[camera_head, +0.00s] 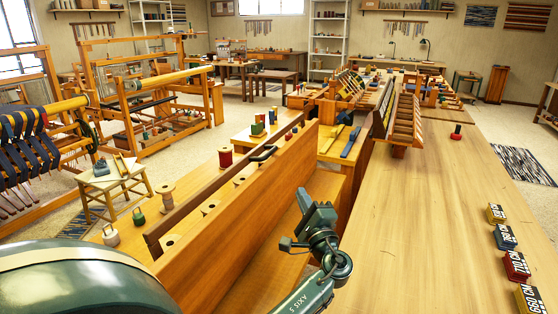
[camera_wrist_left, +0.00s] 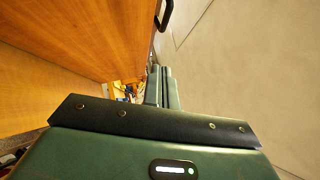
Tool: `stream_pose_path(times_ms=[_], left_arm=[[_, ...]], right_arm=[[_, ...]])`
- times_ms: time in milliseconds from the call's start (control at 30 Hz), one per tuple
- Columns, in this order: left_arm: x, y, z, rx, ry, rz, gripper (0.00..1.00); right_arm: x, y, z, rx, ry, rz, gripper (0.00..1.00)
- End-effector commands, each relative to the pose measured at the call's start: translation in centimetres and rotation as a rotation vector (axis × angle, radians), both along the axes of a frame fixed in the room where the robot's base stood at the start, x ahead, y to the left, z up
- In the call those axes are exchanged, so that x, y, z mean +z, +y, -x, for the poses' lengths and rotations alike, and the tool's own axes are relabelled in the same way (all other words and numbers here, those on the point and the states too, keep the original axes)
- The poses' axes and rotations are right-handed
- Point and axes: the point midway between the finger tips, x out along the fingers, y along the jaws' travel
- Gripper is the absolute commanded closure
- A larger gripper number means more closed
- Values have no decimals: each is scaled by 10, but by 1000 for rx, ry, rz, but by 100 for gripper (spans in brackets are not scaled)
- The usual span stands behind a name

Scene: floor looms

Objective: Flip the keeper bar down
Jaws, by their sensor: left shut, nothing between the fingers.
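The keeper bar (camera_head: 187,212) is a long dark brown bar. It stands raised along a row of thread spools, behind a tall orange wooden board (camera_head: 235,220). A black handle (camera_head: 263,153) is on the bar toward its far end. A black handle also shows at the top of the left wrist view (camera_wrist_left: 163,14). My left gripper (camera_head: 318,208) is on the right side of the board, to the right of and nearer than the handle, apart from it. Its fingers (camera_wrist_left: 162,88) are shut and empty. My right gripper is not in view.
A long wooden table (camera_head: 415,220) runs along the right, with several labelled blocks (camera_head: 505,237) at its right edge. Spools such as a red one (camera_head: 225,157) stand left of the bar. A stool (camera_head: 115,178) and floor looms are farther left.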

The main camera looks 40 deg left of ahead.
Motion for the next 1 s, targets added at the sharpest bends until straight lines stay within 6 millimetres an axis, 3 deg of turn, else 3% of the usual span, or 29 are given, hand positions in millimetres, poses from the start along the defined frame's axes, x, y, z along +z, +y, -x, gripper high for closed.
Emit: stream_pose_path(times_ms=[300, 467, 900, 1000], left_arm=[[0, 1, 0, 0, 0, 0, 100], [6, 12, -7, 1, 1, -2, 100], [32, 87, -50, 4, 1, 0, 100], [40, 100, -44, 2, 2, 0, 100]], right_arm=[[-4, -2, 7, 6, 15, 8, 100], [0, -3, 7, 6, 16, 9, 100], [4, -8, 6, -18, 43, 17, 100], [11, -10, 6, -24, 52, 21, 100]])
